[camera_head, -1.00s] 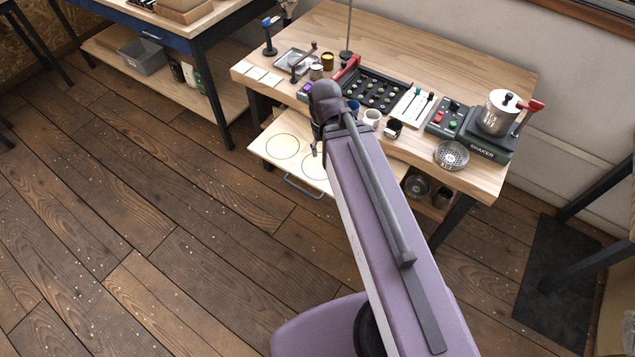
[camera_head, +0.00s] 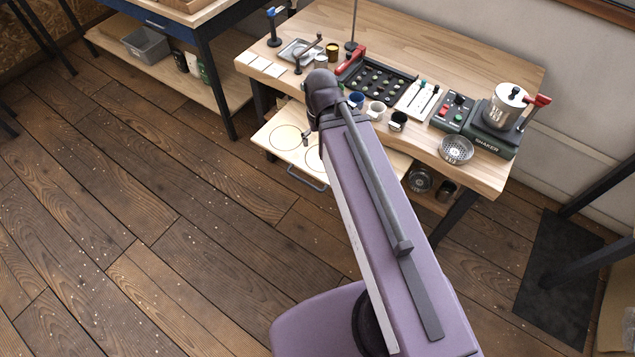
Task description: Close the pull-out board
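The pull-out board (camera_head: 268,137) is a pale wooden panel with ring outlines on it. It sticks out from under the front of the workbench (camera_head: 440,45), so it stands open. Its grey bar handle (camera_head: 306,180) is on its front edge. My purple arm reaches over the right part of the board and hides some of it. A small dark part of my gripper (camera_head: 309,139) shows just left of the arm's end, over the board. Most of the gripper is hidden, so I cannot tell its opening or whether it touches the board.
On the bench top are a black tray (camera_head: 385,84), several cups, a strainer (camera_head: 456,149) and a shaker (camera_head: 495,140) with a metal pot (camera_head: 502,107). A blue-fronted table (camera_head: 160,28) stands at the left. The wooden floor (camera_head: 150,220) in front is clear.

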